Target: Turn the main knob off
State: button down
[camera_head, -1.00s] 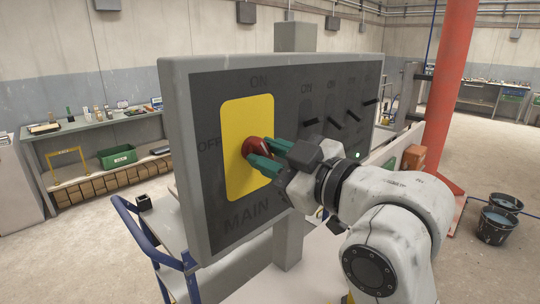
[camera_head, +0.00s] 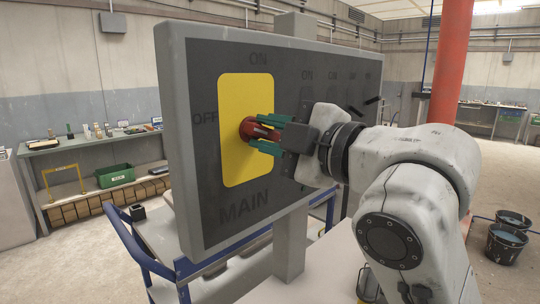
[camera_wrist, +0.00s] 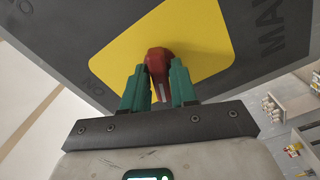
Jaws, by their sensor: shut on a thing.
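The main knob (camera_head: 247,128) is red and sits on a yellow plate (camera_head: 232,165) on a dark upright panel. The panel reads ON above the plate, OFF to its left and MAIN below. My gripper (camera_head: 268,134) has its green fingers closed on the knob, one above and one below in the head view. In the wrist view the fingers (camera_wrist: 157,88) stand on either side of the knob (camera_wrist: 158,62), which shows a pale line on its near end. I cannot tell which label the knob points to.
Smaller switches with black levers (camera_head: 372,100) are on the panel's right part, partly hidden by my arm. A blue-railed cart (camera_head: 150,262) stands below the panel. A red column (camera_head: 455,60) and two buckets (camera_head: 505,240) are at the right. A workbench (camera_head: 90,140) is at the left.

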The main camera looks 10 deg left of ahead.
jog(key=shift+f+n+b, duration=0.1)
jog(key=shift+n+b, duration=1.5)
jog(key=shift+n, duration=0.7)
jog(key=c, duration=1.1)
grip_release()
jog(key=shift+o, duration=0.2)
jog(key=b+v, duration=0.1)
jog(key=v, duration=0.9)
jog(key=shift+s+d+b, duration=0.3)
jog(key=shift+b, duration=0.05)
